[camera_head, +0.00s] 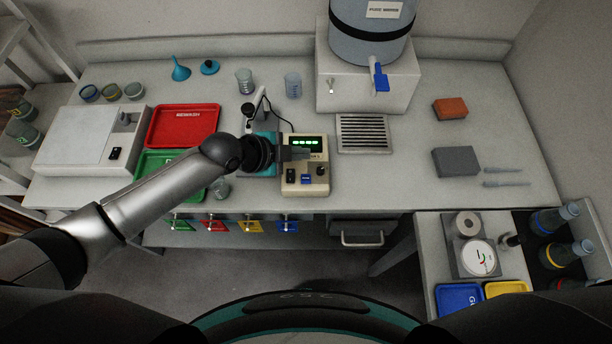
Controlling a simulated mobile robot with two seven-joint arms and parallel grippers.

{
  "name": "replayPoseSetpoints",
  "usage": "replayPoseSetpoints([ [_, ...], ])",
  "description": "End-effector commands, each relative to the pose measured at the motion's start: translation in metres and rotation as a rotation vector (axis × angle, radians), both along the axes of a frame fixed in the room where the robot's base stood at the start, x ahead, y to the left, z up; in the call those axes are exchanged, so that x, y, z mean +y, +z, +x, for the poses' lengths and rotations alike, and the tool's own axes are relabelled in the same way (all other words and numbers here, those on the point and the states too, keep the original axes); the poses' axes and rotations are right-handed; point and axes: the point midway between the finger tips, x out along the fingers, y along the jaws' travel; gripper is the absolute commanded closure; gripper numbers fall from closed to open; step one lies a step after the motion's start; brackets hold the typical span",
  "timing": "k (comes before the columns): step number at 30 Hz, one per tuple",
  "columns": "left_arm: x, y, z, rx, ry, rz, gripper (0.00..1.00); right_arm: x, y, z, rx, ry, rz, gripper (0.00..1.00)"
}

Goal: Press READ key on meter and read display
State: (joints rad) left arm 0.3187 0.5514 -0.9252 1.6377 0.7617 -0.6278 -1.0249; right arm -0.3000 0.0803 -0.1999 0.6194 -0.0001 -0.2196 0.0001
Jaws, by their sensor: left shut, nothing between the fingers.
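The meter (305,180) is a small cream box in the middle of the bench. Its dark display (306,143) is lit with green characters that look like dashes; they are too small to read surely. On its lower front are a dark switch, a blue key (306,179) and a dark knob (321,171). I cannot read the key's label. My left gripper (302,154) comes in from the left, shut and empty, with its fingertips over the meter just below the display. I cannot tell whether it touches the meter. My right gripper is not in view.
A probe stand (257,105) with a cable stands behind my left gripper. A red tray (184,127) and a green tray (158,174) lie to the left. A water tank (371,38) on a white box stands behind a drain grille (362,133). Bench right of the grille is mostly clear.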

Motion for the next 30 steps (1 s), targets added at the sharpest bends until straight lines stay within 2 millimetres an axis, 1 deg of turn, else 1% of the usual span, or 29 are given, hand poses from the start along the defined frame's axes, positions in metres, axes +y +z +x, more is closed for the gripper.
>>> replayPoseSetpoints([
  [5, 0.0, -0.001, 0.0, 0.001, 0.001, 0.0, 1.0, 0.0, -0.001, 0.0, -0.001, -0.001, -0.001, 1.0],
  [11, 0.0, -0.011, 0.0, 0.001, 0.001, -0.001, 1.0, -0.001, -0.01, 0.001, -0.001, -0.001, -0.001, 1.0],
  [17, 0.0, -0.032, -0.001, 0.001, 0.001, -0.001, 1.0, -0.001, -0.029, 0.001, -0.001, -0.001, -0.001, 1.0],
  [27, 0.0, -0.073, 0.0, 0.002, 0.002, -0.001, 1.0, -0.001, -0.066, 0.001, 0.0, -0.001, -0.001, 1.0],
  [30, 0.0, -0.082, 0.0, 0.001, 0.001, -0.001, 1.0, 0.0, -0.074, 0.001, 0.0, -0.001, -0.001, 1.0],
])
